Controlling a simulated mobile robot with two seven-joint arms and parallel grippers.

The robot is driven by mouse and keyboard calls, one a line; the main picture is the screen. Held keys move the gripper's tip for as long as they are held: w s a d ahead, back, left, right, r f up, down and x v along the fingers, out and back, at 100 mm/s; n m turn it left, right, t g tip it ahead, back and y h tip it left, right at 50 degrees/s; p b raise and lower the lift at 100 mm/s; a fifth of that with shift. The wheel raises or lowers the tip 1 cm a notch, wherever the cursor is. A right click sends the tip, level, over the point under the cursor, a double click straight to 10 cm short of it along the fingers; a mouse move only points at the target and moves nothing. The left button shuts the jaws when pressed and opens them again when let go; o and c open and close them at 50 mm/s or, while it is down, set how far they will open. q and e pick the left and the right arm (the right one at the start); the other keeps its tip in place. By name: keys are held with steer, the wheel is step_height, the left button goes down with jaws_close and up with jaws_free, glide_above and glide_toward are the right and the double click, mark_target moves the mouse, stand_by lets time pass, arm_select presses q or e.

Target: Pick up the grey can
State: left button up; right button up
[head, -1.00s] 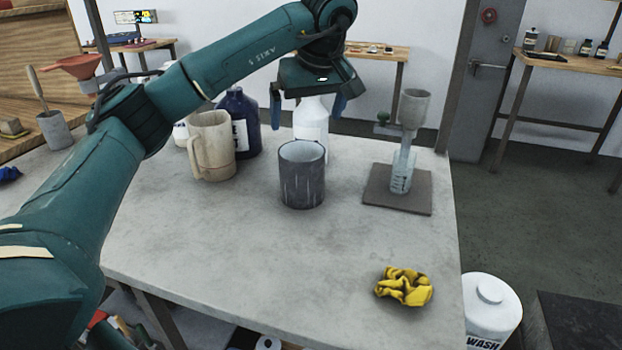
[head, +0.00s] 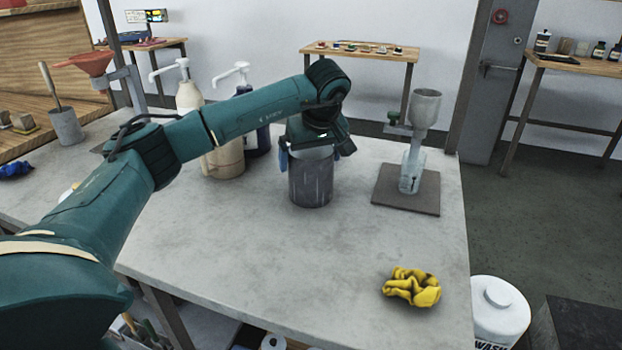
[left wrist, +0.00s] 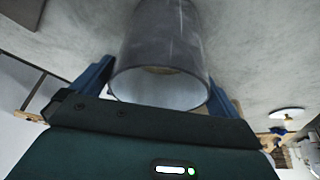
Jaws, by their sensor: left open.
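The grey can (head: 310,187) stands upright on the grey table (head: 240,235), open at the top. My left gripper (head: 312,158) is at the can's upper part, above its rim, and hides some of the top. In the left wrist view the can (left wrist: 165,35) lies between the two blue fingers of my left gripper (left wrist: 160,88), which are open, one on each side of it. I cannot tell whether either finger touches the can. My right gripper is not in view.
A beige jug (head: 224,160) and a dark blue pump bottle (head: 258,138) stand left of the can. A yellow cloth (head: 411,287) lies at the front right.

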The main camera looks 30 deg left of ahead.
arm_select(q)
steer(key=shift+c, duration=0.2)
steer(key=c, duration=1.8)
steer(key=shift+r, duration=0.1)
steer(key=shift+w+r, duration=0.1)
steer(key=shift+r, duration=0.05)
steer(key=s+d+r, duration=0.3)
steer(key=s+d, duration=0.7)
steer(key=d, duration=0.4)
steer(key=shift+s+d+b, duration=0.25)
steer(key=shift+s+b, duration=0.05)
